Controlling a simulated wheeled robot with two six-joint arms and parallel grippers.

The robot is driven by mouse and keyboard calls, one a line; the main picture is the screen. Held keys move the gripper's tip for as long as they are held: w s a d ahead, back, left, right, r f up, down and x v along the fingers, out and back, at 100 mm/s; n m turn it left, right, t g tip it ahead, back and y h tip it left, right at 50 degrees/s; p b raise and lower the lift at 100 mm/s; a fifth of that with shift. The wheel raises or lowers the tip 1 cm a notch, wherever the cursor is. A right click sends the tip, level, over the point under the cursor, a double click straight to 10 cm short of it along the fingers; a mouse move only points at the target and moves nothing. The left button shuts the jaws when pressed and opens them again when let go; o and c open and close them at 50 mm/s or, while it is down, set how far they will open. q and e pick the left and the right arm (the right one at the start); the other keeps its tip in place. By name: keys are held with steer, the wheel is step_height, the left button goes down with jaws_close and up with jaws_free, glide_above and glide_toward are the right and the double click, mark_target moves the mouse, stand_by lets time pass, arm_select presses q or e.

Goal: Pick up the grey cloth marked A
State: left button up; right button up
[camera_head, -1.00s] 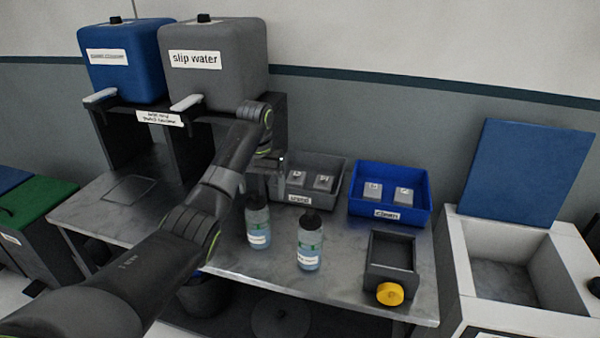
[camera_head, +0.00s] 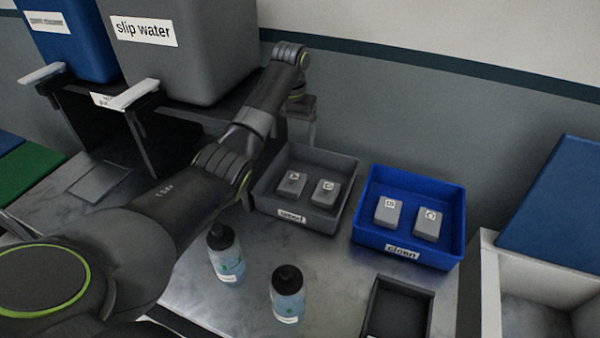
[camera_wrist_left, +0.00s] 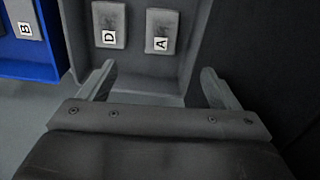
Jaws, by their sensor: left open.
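The grey cloth marked A (camera_head: 291,184) lies flat in the left part of the grey bin labelled used (camera_head: 262,197). It also shows in the left wrist view (camera_wrist_left: 162,30), straight ahead of the fingers. A second grey cloth marked D (camera_head: 325,194) lies beside it, apart from it. My left gripper (camera_head: 300,128) hangs above the back edge of the grey bin, open and empty. In the left wrist view its two fingers (camera_wrist_left: 158,78) are spread wide, with the bin's wall between them. My right gripper is not in view.
A blue bin labelled clean (camera_head: 455,225) with two grey cloths stands right of the grey bin. Two bottles (camera_head: 225,252) (camera_head: 288,293) stand in front. The grey slip water tank (camera_head: 190,65) is on a stand at the left. A dark open box (camera_head: 400,281) is at front right.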

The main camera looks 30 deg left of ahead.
arm_select(q)
steer(key=p, duration=0.1)
glide_above(292, 181)
step_height(292, 181, down, 11)
steer(key=shift+w+d+f, duration=0.1)
steer(key=shift+d+f, duration=0.05)
steer(key=shift+f, duration=0.05)
steer(key=shift+f+p, duration=0.3)
steer(key=shift+f, duration=0.5)
step_height(292, 181, down, 3)
steer(key=shift+f, duration=0.6)
steer(key=shift+c, duration=0.4)
steer(key=c, duration=1)
